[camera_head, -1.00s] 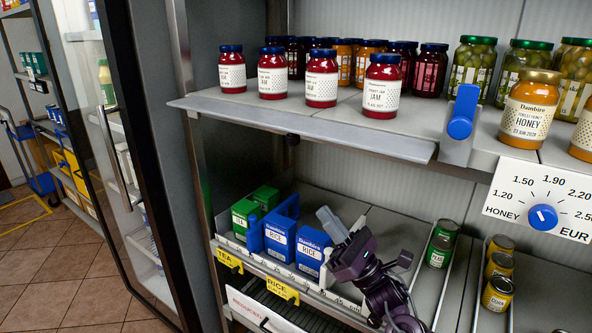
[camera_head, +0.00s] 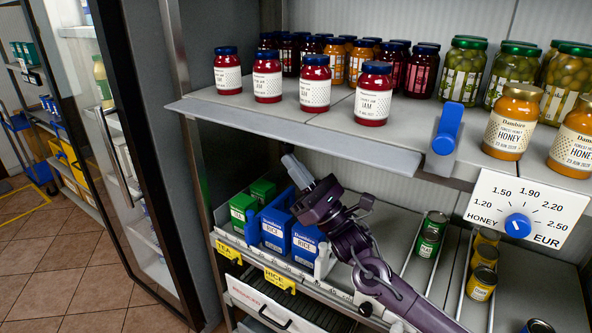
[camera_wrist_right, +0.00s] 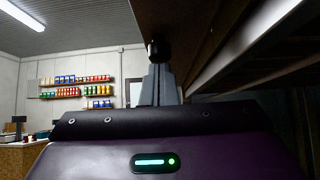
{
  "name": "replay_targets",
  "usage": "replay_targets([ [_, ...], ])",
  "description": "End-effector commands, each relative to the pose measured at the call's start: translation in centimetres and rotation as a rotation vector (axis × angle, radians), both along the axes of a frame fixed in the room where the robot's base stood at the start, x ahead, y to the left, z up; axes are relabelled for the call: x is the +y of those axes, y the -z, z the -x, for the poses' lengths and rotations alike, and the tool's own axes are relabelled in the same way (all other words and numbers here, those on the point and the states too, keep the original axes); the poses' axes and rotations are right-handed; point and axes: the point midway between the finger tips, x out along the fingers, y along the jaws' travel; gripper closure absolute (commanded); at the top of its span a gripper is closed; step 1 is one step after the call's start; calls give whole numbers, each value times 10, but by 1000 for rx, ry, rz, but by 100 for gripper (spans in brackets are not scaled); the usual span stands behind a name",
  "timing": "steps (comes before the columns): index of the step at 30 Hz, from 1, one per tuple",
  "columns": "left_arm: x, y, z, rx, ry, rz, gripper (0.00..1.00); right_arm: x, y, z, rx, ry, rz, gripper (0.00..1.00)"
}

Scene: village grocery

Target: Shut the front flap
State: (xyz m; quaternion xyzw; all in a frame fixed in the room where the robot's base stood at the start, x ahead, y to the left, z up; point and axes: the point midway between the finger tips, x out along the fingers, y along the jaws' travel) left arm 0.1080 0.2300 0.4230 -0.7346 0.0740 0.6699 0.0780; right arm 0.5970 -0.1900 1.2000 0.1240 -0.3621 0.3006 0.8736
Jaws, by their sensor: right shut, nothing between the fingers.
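The front flap (camera_head: 290,135) is a long light grey panel along the front of the upper shelf. It sticks out from the shelf edge, below the row of jam jars. A blue lever (camera_head: 447,128) stands at its right end. My right gripper (camera_head: 290,162) is shut and empty, just under the flap, with its fingers pointing up. In the right wrist view the closed fingers (camera_wrist_right: 160,72) reach up to a black knob (camera_wrist_right: 159,48) under a brown board. I cannot tell for sure whether they touch it. My left gripper is not in view.
Jam jars (camera_head: 267,78) and honey jars (camera_head: 512,120) stand on the upper shelf near its front. Below, rice boxes (camera_head: 277,228) and green cans (camera_head: 430,232) sit close to my right arm. A glass door (camera_head: 125,140) stands at the left.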

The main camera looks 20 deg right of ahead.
Motion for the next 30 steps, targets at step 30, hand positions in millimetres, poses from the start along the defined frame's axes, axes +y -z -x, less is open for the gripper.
replay_targets([
  [30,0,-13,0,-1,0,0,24,7,-11,6,93,-1,-122,100],
])
